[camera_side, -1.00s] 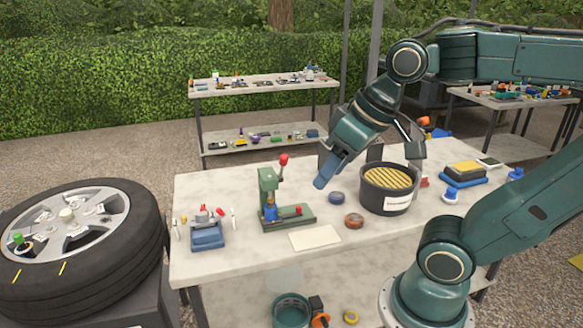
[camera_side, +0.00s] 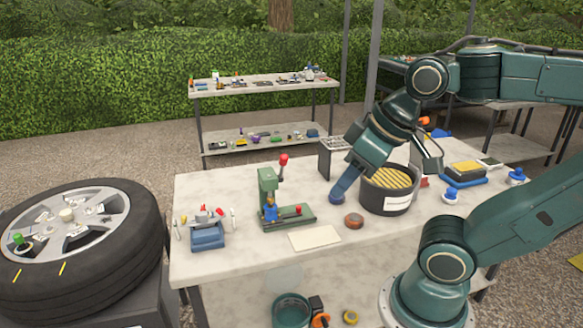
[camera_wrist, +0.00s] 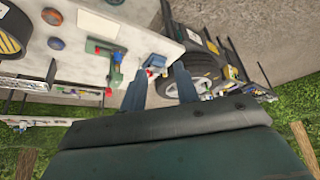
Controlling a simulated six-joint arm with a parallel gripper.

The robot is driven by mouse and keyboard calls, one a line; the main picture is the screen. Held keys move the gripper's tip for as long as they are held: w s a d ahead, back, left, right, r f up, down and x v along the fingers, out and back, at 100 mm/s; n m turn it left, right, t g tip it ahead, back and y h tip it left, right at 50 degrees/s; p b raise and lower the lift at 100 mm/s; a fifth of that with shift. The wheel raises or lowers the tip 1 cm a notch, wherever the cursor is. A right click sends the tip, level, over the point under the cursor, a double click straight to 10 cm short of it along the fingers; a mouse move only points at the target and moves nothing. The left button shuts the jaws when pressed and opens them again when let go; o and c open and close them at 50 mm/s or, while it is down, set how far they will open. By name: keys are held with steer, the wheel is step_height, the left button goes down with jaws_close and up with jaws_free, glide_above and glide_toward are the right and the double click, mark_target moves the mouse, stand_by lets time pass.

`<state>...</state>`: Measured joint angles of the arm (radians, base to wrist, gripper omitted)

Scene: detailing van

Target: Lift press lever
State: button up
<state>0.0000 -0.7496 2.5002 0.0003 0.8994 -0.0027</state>
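The green press (camera_side: 268,200) stands on the left half of the light table. Its lever has a red knob (camera_side: 284,160) and points up, leaning slightly right. A blue part (camera_side: 271,211) sits under the press head. In the wrist view the press (camera_wrist: 114,68) lies left of my fingers, with a red knob (camera_wrist: 108,92) near the left fingertip. My gripper (camera_wrist: 157,76) shows two fingers spread apart with nothing between them. In the side view my gripper (camera_side: 340,190) is right of the press, apart from it, and its fingertip overlaps the blue disc (camera_side: 336,199).
A black bucket with a yellow filter (camera_side: 387,201) stands close right of my gripper. Bare tabletop lies behind the press.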

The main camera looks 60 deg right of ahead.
steer(key=shift+w+d, duration=0.1)
steer(key=shift+w, duration=0.1)
jaws_close()
steer(key=w+d+f+n+h, duration=0.3)
steer(key=w+d+n, duration=0.3)
steer(key=n, duration=0.7)
steer(key=w+d+f+n+h, duration=0.3)
steer(key=w+d+n, duration=0.4)
steer(key=n, duration=0.7)
steer(key=shift+w+d+f, duration=0.15)
steer(key=shift+w+f, duration=0.45)
steer(key=shift+w, duration=0.4)
